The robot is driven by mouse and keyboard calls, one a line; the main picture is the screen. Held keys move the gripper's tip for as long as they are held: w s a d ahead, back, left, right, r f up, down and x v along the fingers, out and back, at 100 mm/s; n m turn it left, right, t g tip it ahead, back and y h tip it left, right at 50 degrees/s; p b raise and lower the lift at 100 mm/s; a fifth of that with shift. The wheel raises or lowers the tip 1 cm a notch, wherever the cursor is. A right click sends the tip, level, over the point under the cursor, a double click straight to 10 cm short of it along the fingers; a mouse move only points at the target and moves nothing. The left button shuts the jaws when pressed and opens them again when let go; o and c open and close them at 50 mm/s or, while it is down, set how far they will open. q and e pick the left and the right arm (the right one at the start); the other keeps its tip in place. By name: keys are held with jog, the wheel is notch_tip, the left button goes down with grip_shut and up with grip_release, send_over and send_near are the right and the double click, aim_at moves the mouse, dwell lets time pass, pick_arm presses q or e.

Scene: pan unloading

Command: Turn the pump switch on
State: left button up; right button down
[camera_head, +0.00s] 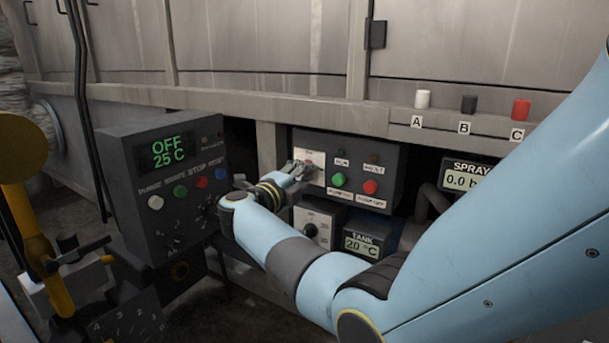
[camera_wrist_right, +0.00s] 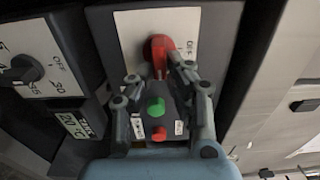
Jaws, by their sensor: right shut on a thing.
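The red switch handle (camera_wrist_right: 160,52) sits on a white plate (camera_wrist_right: 133,25) in the right wrist view. My right gripper (camera_wrist_right: 165,76) is shut on this handle, with its fingers on both sides of it. In the head view, my right gripper (camera_head: 301,172) reaches the left part of a dark control box (camera_head: 393,160) and hides most of the switch. The plate's label is too small or covered to read, so I cannot tell its marked position. My left gripper is not in view.
The box also has a green button (camera_head: 339,180) and a red button (camera_head: 370,187). Below are a dial (camera_head: 310,231) and a tank display (camera_head: 360,243). A panel reading OFF 25 C (camera_head: 168,152) stands left. Switches A, B and C line the right ledge.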

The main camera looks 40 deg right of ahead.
jog(key=c, duration=1.3)
grip_release()
jog(key=shift+a+f, duration=0.1)
jog(key=shift+a, duration=0.05)
jog(key=v, duration=0.7)
jog(key=shift+a, duration=0.2)
jog(key=shift+s, duration=0.1)
